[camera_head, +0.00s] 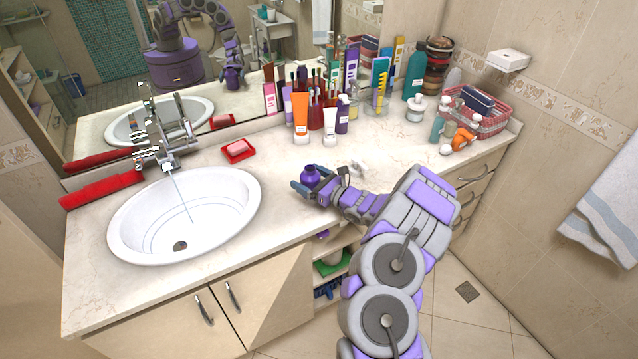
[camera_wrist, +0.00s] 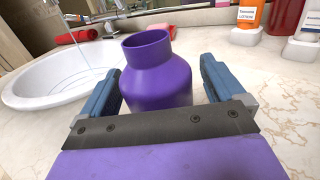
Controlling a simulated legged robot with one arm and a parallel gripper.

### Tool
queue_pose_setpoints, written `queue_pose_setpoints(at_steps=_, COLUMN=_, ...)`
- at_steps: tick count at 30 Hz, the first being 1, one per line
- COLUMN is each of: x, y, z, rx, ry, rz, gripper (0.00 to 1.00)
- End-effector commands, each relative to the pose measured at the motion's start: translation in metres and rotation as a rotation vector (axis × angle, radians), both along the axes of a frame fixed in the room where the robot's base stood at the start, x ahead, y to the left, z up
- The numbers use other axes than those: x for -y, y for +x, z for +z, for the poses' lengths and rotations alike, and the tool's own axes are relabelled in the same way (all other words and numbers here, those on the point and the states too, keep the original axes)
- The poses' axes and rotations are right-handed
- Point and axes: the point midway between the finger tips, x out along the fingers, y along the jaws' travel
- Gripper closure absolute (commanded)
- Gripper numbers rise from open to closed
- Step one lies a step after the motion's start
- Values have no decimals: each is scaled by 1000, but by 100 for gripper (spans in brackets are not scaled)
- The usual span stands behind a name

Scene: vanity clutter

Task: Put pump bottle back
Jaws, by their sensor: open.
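A purple bottle (camera_head: 310,176) with a wide shoulder and a short, open neck stands upright on the counter, right of the sink. It fills the middle of the wrist view (camera_wrist: 157,75), and no pump head shows on it. My gripper (camera_head: 309,182) is open, with one blue finger on each side of the bottle. In the wrist view the left finger is very close to the bottle and a narrow gap shows at the right finger. The bottle's lower part is hidden behind my gripper's palm.
The sink (camera_head: 185,215) with running water is at left. A red soap dish (camera_head: 238,150) lies behind it. An orange tube (camera_head: 301,117), a white tube (camera_head: 330,126) and another purple bottle (camera_head: 342,114) stand behind my gripper. A pink basket (camera_head: 485,122) is at right. Counter between is mostly clear.

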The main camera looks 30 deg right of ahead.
Motion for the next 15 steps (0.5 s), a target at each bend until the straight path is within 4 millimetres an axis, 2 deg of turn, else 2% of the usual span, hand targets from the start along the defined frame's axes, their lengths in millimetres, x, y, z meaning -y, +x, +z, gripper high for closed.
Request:
queue_pose_setpoints(at_steps=5, x=13, y=-24, z=2, rx=1, ry=2, rz=-5, gripper=4)
queue_pose_setpoints(at_steps=15, x=41, y=-84, z=1, rx=0, ry=2, rz=-5, gripper=4)
